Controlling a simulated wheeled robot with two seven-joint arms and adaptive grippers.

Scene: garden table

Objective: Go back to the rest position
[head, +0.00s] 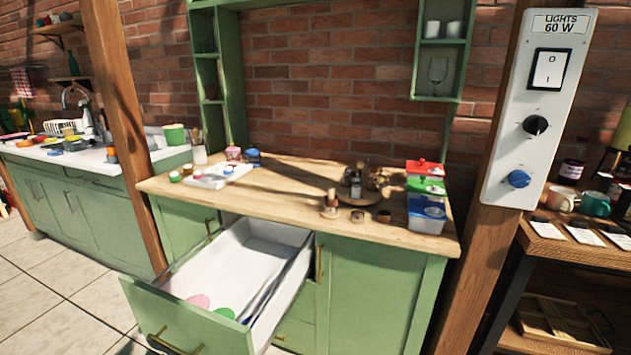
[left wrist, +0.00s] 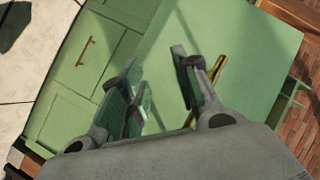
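My left gripper (left wrist: 157,78) shows in the left wrist view. Its two dark fingers stand apart with nothing between them, in front of a green cabinet front. A brass handle (left wrist: 213,88) lies partly behind the right-hand finger, outside the gap; I cannot tell how close it is. Neither gripper shows in the head view, and my right gripper is not in view at all.
In the head view an open drawer (head: 185,314) juts out from the green cabinet (head: 380,290). The wooden counter (head: 290,205) holds a white tray (head: 218,175), jars and stacked coloured boxes (head: 427,212). A switch panel (head: 540,105) is on a post at right. Tiled floor (head: 35,300) is clear at left.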

